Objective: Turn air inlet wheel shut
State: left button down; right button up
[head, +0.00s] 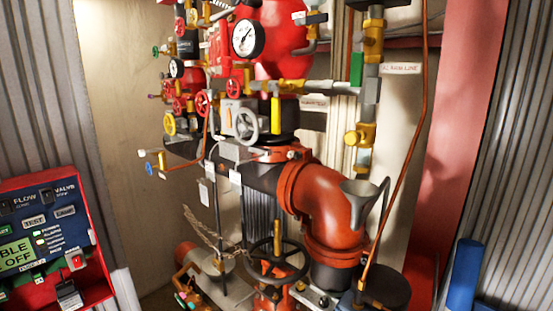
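The dry riser valve assembly fills the middle of the head view. It carries several small handwheels, and I cannot read a label that marks one as the air inlet wheel. Red wheels (203,103) and (233,88) sit at the upper left of the assembly. A yellow wheel (169,123), a blue wheel (149,169) and a green wheel (155,50) stick out to the left. A larger grey wheel (246,122) faces forward at the centre. A large black wheel (277,262) lies low in front. Neither of my grippers shows in the head view.
A red control panel (98,262) stands at the lower left. A thick orange-red elbow pipe (335,205) and a grey funnel (360,192) jut out at right of centre. A thin copper pipe (409,150) runs down the right side. A blue cylinder (463,275) stands at the lower right.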

aim_at(178, 26)
jog(key=i+j+u, duration=0.25)
jog(key=u, duration=0.2)
jog(key=i+j+u, duration=0.3)
jog(key=u, duration=0.15)
jog(key=i+j+u, duration=0.15)
jog(key=i+u, duration=0.3)
jog(key=k, duration=0.1)
